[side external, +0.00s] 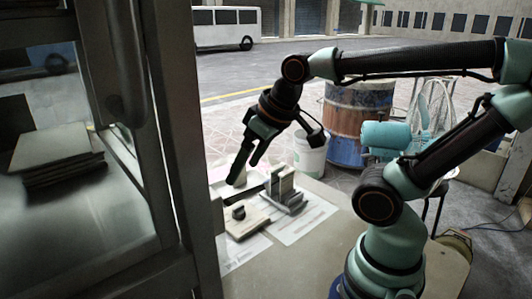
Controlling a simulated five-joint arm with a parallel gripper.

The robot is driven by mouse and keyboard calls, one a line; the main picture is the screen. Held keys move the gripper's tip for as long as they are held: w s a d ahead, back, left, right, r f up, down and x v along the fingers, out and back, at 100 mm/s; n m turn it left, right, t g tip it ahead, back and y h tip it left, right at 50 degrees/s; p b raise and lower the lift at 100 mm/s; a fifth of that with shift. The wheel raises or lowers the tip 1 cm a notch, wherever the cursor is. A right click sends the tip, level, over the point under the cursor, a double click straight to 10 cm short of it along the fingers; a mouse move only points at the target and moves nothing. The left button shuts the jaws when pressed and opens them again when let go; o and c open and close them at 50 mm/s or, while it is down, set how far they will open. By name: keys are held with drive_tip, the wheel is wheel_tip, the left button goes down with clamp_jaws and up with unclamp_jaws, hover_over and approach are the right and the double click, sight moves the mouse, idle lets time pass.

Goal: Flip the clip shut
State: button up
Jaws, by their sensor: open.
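My gripper (278,160) is open and empty, with its jaws spread wide above the work table. Below its left finger is a pale flat block (248,227) with a small dark upright piece (238,211) on it. To the right stands a grey fixture (285,193) with upright slabs on a dark base, below and between the fingers. Both appear apart from my gripper. I cannot tell for sure which of these parts is the clip, or whether it is open or shut; they are too small in this view.
White sheets (303,223) lie under the fixture. A dark-framed glass panel (163,150) stands close on the left, with stacked slabs (57,157) behind it. A white bucket (309,157) and a rusty blue barrel (350,112) stand behind. The table's front is clear.

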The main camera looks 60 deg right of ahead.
drive_tip(key=shift+w+d, duration=0.35)
drive_tip(key=shift+w, duration=0.05)
drive_tip(key=c, duration=1)
drive_tip(key=shift+m+g+h, duration=0.4)
drive_tip(key=shift+m+g, duration=0.1)
drive_tip(key=shift+g, duration=0.1)
drive_tip(key=w+d, duration=0.4)
drive_tip(key=d, duration=0.1)
drive_tip(key=shift+w+d+r, duration=0.1)
drive_tip(key=shift+w+d, duration=0.15)
drive_tip(key=shift+w, duration=0.15)
clamp_jaws()
drive_tip(key=w+d+f+g, duration=0.1)
drive_tip(key=w+d+f, duration=0.1)
drive_tip(key=d+f, duration=0.2)
drive_tip(key=w+d+f+m+g, duration=0.1)
drive_tip(key=d+f, duration=0.3)
drive_tip(key=d, duration=0.7)
drive_tip(key=w+d+f+m+g, duration=0.1)
drive_tip(key=w+d+f, duration=0.2)
drive_tip(key=d, duration=0.4)
drive_tip(key=shift+w+d+f, duration=0.25)
drive_tip(key=shift+f, duration=0.55)
